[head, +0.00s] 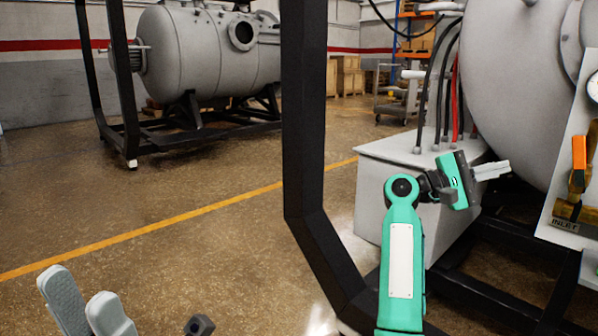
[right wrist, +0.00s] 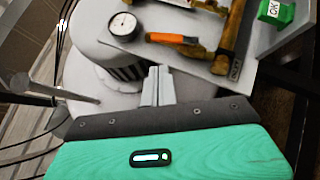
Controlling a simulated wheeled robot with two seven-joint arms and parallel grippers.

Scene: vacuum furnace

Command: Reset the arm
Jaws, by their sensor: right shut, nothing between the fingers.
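My right arm is green and reaches up at the right of the head view. Its gripper (head: 493,170) points right, in front of the grey furnace vessel (head: 510,90). In the right wrist view the right gripper (right wrist: 158,82) has its two pale fingers together with nothing between them. It is apart from the panel.
A white panel (head: 555,222) at the right carries an orange-handled valve (head: 578,165) and a gauge (head: 594,88). A black frame post (head: 304,110) stands left of my right arm. A grey base box (head: 375,190) is behind it. Open floor (head: 200,250) lies left.

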